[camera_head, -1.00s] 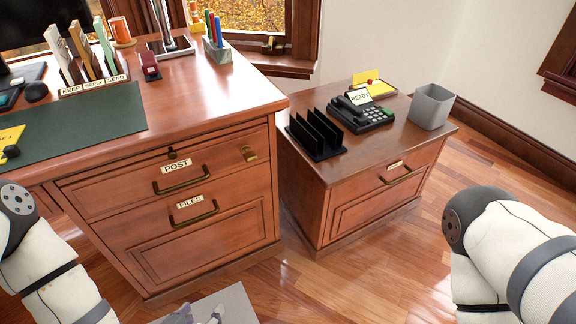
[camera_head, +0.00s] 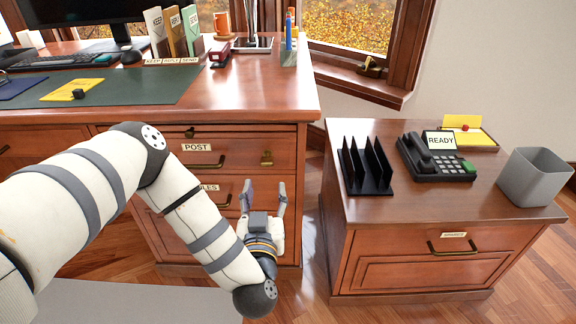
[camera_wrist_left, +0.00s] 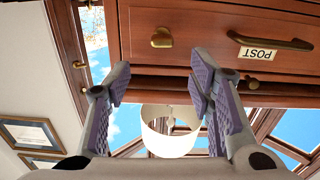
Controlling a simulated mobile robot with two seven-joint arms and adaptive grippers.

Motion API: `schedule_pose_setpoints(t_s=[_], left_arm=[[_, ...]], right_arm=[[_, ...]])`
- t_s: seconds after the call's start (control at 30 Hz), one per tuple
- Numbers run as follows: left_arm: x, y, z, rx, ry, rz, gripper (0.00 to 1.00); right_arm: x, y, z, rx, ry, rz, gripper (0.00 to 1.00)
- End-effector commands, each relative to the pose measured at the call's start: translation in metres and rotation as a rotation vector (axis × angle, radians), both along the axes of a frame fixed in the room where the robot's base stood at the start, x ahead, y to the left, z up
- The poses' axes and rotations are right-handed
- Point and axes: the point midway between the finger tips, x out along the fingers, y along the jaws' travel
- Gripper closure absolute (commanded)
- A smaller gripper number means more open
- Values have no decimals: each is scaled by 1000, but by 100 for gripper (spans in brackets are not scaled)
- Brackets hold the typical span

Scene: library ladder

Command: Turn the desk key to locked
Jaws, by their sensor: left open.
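The desk key (camera_head: 267,158) is a small brass piece at the right end of the POST drawer front (camera_head: 226,144). It also shows in the left wrist view (camera_wrist_left: 161,38), above and ahead of my fingers, with that picture upside down. My left gripper (camera_head: 264,190) is open and empty, below the key and in front of the lower drawer. In the wrist view its two purple-padded fingers (camera_wrist_left: 155,88) stand apart with nothing between them, not touching the key. My right gripper is not in view.
A brass handle (camera_head: 204,163) sits left of the key. A side cabinet (camera_head: 420,208) with a black rack (camera_head: 365,168), telephone (camera_head: 436,160) and grey bin (camera_head: 533,177) stands to the right. Floor shows between desk and cabinet.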

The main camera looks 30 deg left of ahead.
Motion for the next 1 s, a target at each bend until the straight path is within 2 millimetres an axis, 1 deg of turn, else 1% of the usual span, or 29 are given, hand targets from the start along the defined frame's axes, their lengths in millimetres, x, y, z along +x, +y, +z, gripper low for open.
schedule_pose_setpoints(t_s=[0.1, 0.3, 0.43, 0.5, 0.6, 0.83, 0.87, 0.9, 0.97, 1.0], left_arm=[[18, 11, -7, 1, 0, 2, 52], [62, 39, -2, 0, -1, 3, 52], [84, 52, -2, -1, 1, 1, 52], [91, 56, -3, 0, 2, -1, 52], [98, 60, -2, -2, 2, -2, 52], [99, 61, -1, -2, 2, -2, 52], [99, 61, -1, -2, 2, -2, 54], [99, 61, -1, -2, 2, -2, 63], [99, 60, -1, -2, 2, -2, 77], [99, 60, -1, -1, 2, -3, 86]], right_arm=[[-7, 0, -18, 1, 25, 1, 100], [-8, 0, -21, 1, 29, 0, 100], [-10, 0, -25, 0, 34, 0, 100], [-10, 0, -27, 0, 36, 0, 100], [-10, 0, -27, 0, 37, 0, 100], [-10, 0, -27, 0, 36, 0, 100], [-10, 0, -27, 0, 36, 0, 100], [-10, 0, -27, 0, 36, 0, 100], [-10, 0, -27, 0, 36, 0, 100], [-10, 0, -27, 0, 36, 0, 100]])
